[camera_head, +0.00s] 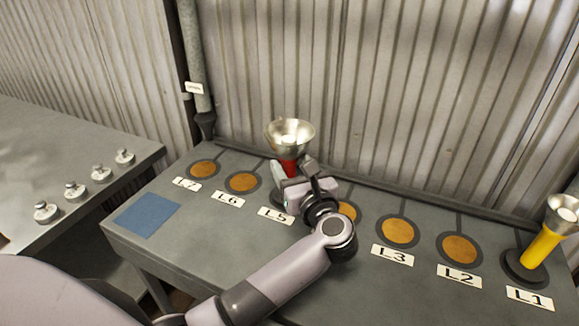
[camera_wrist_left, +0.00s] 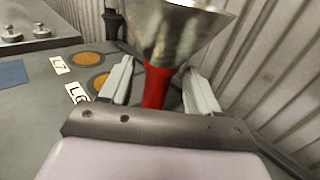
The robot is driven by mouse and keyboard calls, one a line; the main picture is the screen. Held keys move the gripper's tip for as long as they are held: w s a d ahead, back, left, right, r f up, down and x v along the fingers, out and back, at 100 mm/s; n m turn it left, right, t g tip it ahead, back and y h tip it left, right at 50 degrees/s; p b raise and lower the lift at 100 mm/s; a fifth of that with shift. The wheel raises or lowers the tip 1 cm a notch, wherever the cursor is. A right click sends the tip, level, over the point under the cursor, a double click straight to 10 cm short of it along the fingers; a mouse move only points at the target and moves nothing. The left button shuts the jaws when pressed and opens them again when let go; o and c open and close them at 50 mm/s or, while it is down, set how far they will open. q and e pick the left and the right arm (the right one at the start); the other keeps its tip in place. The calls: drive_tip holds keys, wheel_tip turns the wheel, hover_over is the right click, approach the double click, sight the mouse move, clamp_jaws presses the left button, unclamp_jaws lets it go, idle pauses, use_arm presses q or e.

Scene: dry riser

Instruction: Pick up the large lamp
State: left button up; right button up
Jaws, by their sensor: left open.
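The large lamp (camera_head: 290,138) has a wide silver bowl-shaped head on a red neck and stands upright on the grey bench behind the L5 label. It also shows in the left wrist view (camera_wrist_left: 158,86), its red neck between the two fingers. My left gripper (camera_head: 294,182) is open around the red neck, with a finger on each side; contact cannot be told. The lamp's base is mostly hidden by my gripper. A yellow lamp (camera_head: 543,243) with a smaller silver head stands at L1 on the far right. My right gripper is not in view.
The grey bench (camera_head: 240,262) has round orange pads (camera_head: 398,231) behind labels such as L3 (camera_head: 392,255). A blue square (camera_head: 147,215) lies at its left. A corrugated wall and a vertical pipe (camera_head: 195,60) stand close behind. A side table (camera_head: 75,160) holds several metal knobs.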

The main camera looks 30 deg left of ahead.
use_arm(q)
drive_tip(key=shift+x, duration=1.45)
clamp_jaws()
drive_tip(key=shift+r, duration=0.15)
drive_tip(key=shift+r, duration=0.1)
